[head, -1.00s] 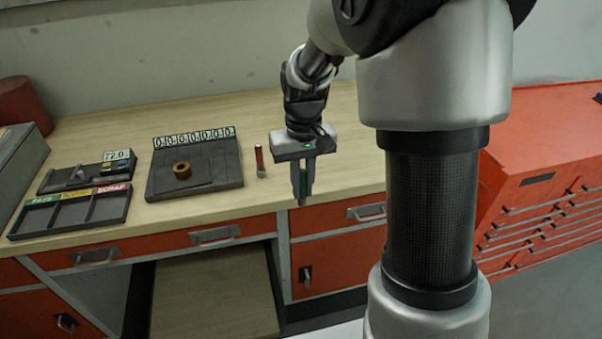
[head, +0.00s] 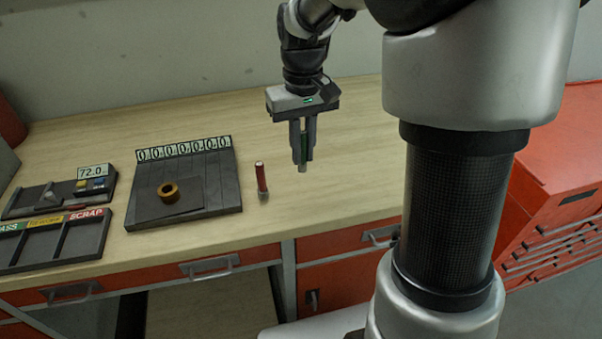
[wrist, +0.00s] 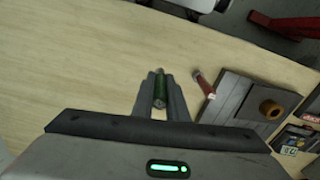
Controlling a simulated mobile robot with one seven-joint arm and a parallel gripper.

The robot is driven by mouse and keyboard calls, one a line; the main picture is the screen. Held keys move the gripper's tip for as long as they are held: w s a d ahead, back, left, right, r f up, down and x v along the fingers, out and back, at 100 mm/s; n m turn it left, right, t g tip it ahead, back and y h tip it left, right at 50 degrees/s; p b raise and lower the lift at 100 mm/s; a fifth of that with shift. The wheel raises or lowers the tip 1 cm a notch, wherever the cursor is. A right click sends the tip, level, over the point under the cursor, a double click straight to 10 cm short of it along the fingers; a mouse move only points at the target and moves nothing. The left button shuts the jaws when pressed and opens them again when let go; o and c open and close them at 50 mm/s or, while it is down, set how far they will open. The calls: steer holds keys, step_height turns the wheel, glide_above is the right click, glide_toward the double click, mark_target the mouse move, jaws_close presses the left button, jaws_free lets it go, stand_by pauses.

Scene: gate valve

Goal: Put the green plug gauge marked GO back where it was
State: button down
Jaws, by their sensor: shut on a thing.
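My gripper (head: 303,150) is shut on the green plug gauge (head: 303,143) and holds it upright, silver end down, above the bench top. The gauge also shows between the fingers in the wrist view (wrist: 159,93). Its GO mark cannot be read. A red plug gauge (head: 261,178) stands on the bench to the left of my gripper, just right of a dark plate. In the wrist view the red gauge (wrist: 204,83) is to the right of the fingers. Whether the green gauge has a marked place on the bench cannot be told.
The dark plate (head: 225,190) carries a brass ring (head: 168,191) and a row of number tags (head: 183,148). Left of it are a sorting tray (head: 90,240) and a gauge stand with a 72.0 display (head: 93,171).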

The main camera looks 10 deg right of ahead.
mark_target(303, 163)
steer(key=shift+f+b, duration=0.3)
steer(key=shift+f, duration=2.8)
steer(key=shift+f, duration=0.15)
steer(key=c, duration=1.7)
jaws_free()
steer(key=shift+c, duration=0.2)
